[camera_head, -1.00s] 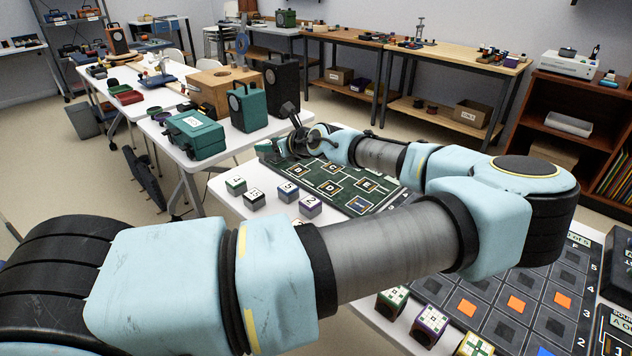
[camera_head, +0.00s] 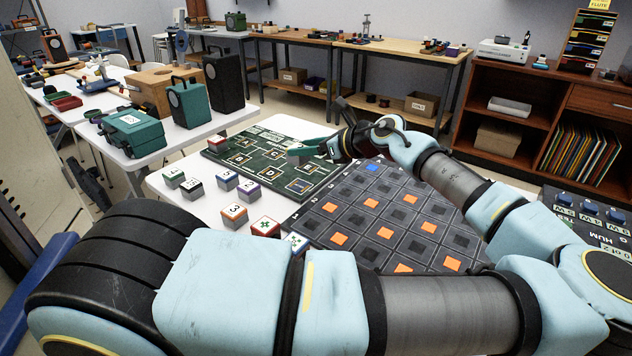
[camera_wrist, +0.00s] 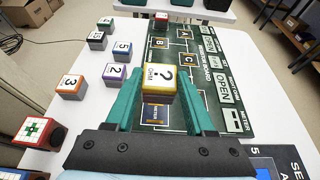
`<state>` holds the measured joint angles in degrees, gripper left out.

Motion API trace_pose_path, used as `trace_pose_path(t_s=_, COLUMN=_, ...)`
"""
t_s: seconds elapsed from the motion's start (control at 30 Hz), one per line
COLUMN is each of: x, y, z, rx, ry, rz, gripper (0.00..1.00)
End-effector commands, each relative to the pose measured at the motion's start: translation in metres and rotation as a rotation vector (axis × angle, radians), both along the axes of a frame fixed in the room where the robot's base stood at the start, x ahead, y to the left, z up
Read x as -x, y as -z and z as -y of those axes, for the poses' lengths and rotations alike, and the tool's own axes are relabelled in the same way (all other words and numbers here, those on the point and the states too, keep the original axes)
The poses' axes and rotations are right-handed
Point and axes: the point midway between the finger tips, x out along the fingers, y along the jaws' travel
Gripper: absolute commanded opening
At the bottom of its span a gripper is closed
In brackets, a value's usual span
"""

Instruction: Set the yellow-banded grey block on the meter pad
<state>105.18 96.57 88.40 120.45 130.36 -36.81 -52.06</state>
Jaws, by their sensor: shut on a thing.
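The yellow-banded grey block (camera_wrist: 160,78), with a question mark on its white top, is between the teal fingers of my gripper (camera_wrist: 161,98) in the wrist view. My gripper is shut on it. The meter pad (camera_wrist: 156,113) is a blue-and-orange marked square on the dark green board (camera_wrist: 205,50), showing just below the block in the picture; I cannot tell the gap between them. In the head view my gripper (camera_head: 312,149) is over the right part of the green board (camera_head: 222,156), and the block is not clearly visible there.
A red-banded block (camera_wrist: 161,20) sits at the board's far end. Several numbered blocks, such as the orange-banded one (camera_head: 234,214), stand on the white table left of the board. A dark grid board (camera_head: 345,215) with orange squares lies nearer me.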

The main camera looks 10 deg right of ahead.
Motion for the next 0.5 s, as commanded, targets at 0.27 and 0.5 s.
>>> trace_pose_path(t_s=0.27, x=0.000, y=0.036, z=0.001, rx=0.000, ry=0.002, rz=0.000, gripper=0.00)
trace_pose_path(t_s=0.5, x=-0.001, y=0.063, z=0.001, rx=-0.001, ry=0.003, rz=-0.001, gripper=0.00)
